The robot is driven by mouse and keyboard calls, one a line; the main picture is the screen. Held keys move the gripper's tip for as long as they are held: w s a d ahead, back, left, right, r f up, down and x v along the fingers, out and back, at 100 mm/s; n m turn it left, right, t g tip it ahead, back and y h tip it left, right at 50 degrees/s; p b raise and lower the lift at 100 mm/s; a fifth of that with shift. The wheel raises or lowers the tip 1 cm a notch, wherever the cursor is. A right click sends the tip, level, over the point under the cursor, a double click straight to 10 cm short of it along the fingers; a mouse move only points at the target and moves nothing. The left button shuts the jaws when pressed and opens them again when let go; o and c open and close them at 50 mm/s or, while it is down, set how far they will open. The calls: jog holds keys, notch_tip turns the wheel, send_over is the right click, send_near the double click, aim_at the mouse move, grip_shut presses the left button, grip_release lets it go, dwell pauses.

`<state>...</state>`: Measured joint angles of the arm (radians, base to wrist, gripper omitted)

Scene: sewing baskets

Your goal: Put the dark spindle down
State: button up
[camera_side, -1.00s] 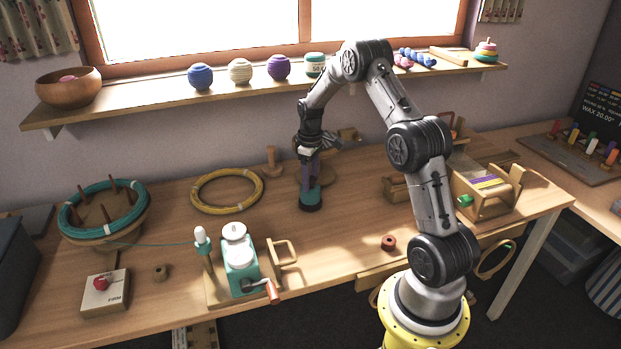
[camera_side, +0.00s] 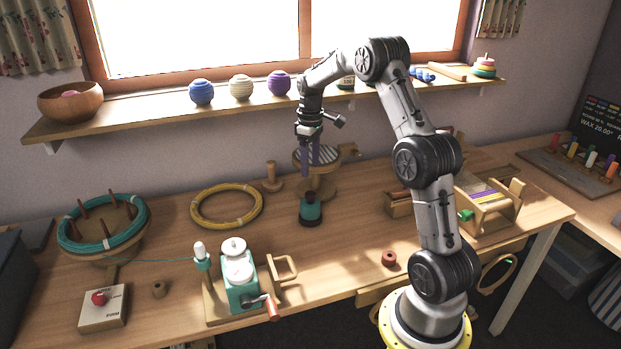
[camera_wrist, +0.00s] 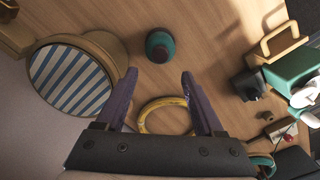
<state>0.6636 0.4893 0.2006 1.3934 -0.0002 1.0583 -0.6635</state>
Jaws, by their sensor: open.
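The dark spindle (camera_side: 310,210), with a teal band of thread around its middle, stands upright on the table behind the teal winder. In the wrist view the spindle (camera_wrist: 160,46) shows from above, beyond the fingertips. My gripper (camera_side: 310,166) is above the spindle and apart from it. Its two purple fingers are spread with nothing between them, as the wrist view (camera_wrist: 159,75) also shows.
A yellow ring (camera_side: 194,208) lies left of the spindle, with a pale wooden peg (camera_side: 272,178) behind. A round stand with a striped top (camera_side: 331,158) is close behind. The teal winder (camera_side: 238,278) is in front.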

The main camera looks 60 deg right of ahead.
jog(key=s+a+r+t, duration=0.1)
jog(key=s+a+r, duration=0.2)
jog(key=a+r, duration=0.5)
jog(key=s+a+r+t, duration=0.1)
jog(key=s+a+r, duration=0.3)
jog(key=a, duration=0.5)
jog(key=s+a+t, duration=0.3)
jog(key=s+a, duration=1)
jog(key=s, duration=0.2)
jog(key=shift+s+a+t, duration=0.2)
jog(key=shift+s+t, duration=0.05)
jog(key=shift+t, duration=0.05)
